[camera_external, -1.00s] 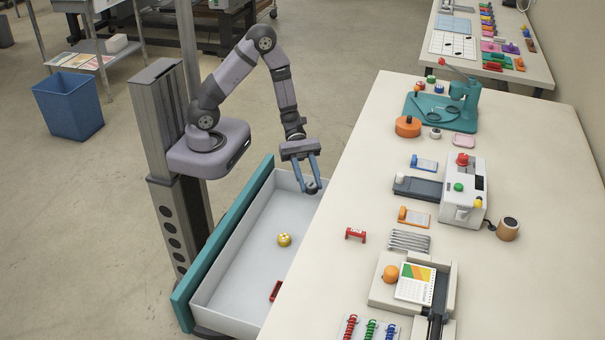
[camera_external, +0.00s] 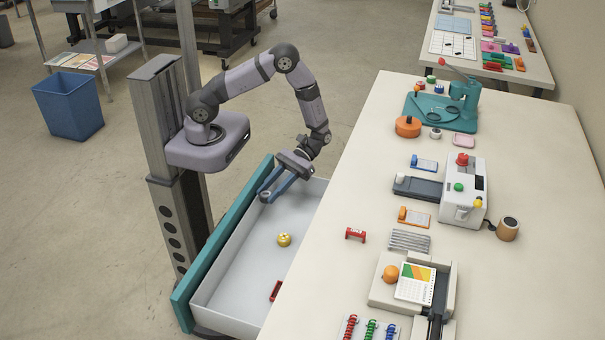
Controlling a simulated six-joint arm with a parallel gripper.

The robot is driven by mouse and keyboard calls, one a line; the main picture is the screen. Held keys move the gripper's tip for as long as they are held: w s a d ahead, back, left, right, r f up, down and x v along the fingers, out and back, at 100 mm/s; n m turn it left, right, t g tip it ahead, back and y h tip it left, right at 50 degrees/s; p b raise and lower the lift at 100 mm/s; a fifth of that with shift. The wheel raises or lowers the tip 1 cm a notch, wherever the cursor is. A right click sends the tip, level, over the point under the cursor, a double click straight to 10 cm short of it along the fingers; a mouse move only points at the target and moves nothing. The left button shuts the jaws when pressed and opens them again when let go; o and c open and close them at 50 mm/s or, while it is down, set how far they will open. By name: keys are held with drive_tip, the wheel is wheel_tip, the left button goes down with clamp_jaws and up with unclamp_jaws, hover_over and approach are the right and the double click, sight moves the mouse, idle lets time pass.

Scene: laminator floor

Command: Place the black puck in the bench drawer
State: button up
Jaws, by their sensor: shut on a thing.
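The bench drawer (camera_external: 232,275) is pulled open, with a teal front and a pale grey inside. My gripper (camera_external: 268,194) hangs over the far end of the drawer, close to its teal front, with its blue fingers tilted down to the left. It is shut on a small dark thing, the black puck (camera_external: 265,197), which is mostly hidden between the fingertips. I cannot tell how high the puck is above the drawer floor.
In the drawer are a small gold thing (camera_external: 284,239) and a red piece (camera_external: 276,290); much of its floor is bare. The bench (camera_external: 330,270) overhangs it on the right. A red part (camera_external: 355,233) lies near the bench's left edge.

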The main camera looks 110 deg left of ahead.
drive_tip(key=a+r+m+g+y+p, duration=0.4)
drive_tip(key=r+m+g+y+p, duration=0.3)
drive_tip(key=r+m+p, duration=0.15)
drive_tip(key=m+t+y+b, duration=1.4)
drive_tip(key=m+t+y, duration=0.35)
drive_tip(key=m, duration=0.95)
hover_over(300, 226)
wheel_tip(300, 226, down, 8)
drive_tip(key=shift+t, duration=0.35)
drive_tip(key=shift+d+f, duration=0.15)
drive_tip(key=shift+f, duration=5)
drive_tip(key=shift+f, duration=0.1)
drive_tip(key=o, duration=1)
